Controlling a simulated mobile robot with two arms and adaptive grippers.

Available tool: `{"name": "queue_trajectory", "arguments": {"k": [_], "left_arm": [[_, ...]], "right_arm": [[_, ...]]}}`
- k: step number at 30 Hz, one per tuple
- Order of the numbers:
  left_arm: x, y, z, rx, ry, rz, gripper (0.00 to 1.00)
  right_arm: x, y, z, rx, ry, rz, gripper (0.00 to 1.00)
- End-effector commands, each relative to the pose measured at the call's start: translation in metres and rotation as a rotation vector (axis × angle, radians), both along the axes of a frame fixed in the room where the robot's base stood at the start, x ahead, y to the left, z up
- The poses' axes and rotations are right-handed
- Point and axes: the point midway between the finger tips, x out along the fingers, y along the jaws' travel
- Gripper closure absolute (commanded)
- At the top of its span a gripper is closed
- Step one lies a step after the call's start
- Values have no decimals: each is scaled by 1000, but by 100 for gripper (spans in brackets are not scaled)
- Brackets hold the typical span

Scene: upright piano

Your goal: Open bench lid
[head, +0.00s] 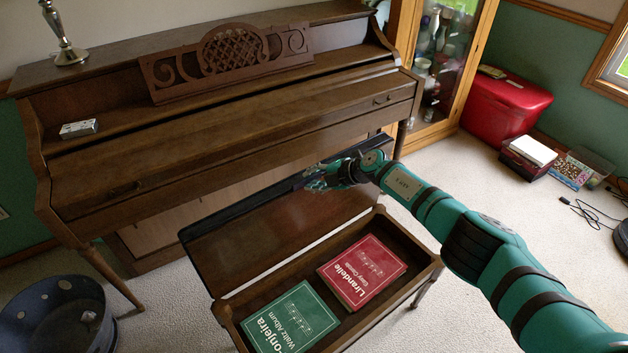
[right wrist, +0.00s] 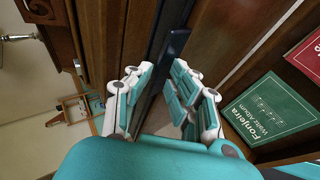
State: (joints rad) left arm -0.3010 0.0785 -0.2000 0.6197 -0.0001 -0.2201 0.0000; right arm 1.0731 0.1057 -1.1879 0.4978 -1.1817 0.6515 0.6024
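The dark wooden piano bench (head: 428,268) stands in front of the piano with its box open at the top. Its lid (head: 255,228) is raised and tilted back toward the piano, brown inner face showing, with a dark upper edge. My right gripper (head: 318,178) is at that upper edge, toward its right end. In the right wrist view its fingers (right wrist: 160,85) are spread apart, with the dark lid edge (right wrist: 176,45) running between them; whether they touch it is unclear. A green book (head: 290,318) and a red book (head: 362,270) lie inside the bench. My left gripper is not in view.
The upright piano (head: 230,130) stands close behind the lid. A blue-grey bin (head: 60,315) is at the lower left. A glass cabinet (head: 440,60), a red chest (head: 505,105) and small boxes are at the right. The carpet right of the bench is partly clear.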

Motion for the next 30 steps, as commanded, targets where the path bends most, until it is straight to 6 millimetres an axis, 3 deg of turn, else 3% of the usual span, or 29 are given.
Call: {"name": "queue_trajectory", "arguments": {"k": [2, 16, 23, 30], "left_arm": [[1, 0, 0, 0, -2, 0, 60], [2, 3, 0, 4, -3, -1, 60], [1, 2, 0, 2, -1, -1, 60], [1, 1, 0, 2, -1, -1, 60]], "right_arm": [[0, 1, 1, 2, -1, 0, 69], [-2, -8, 6, -1, -2, -2, 69], [-15, -25, 19, -1, 1, 0, 69], [-32, -53, 44, -1, -2, -1, 69]]}}
